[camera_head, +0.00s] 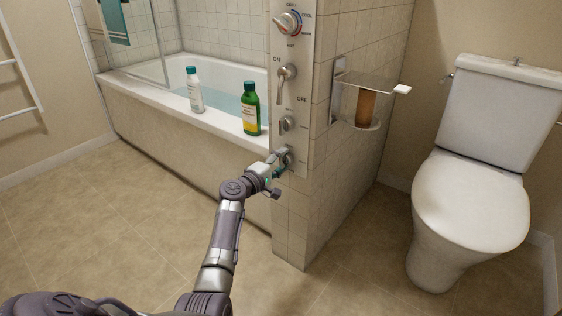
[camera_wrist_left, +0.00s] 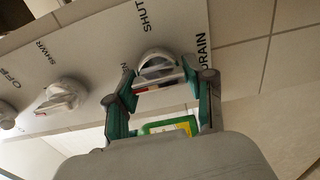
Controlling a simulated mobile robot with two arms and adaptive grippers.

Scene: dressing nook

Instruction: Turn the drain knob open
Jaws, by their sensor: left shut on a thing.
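The drain knob (camera_wrist_left: 157,60) is a round metal knob at the end of a white control panel (camera_head: 290,85), beside the printed words SHUT and DRAIN. In the head view the drain knob (camera_head: 286,152) is the lowest one on the panel, partly covered by my gripper. My left gripper (camera_head: 278,163) reaches it from the front left. In the left wrist view the gripper's (camera_wrist_left: 160,80) green-sided fingers are shut on the knob, one at each side. The fingertips hide part of the knob, and its exact angle is hard to read. My right gripper is not in view.
Other controls, including a lever (camera_head: 286,80) and a small knob (camera_head: 287,124), sit above on the panel. A white bottle (camera_head: 194,92) and a green bottle (camera_head: 250,110) stand on the bathtub rim (camera_head: 165,99). A toilet (camera_head: 468,200) stands right. The floor left is clear.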

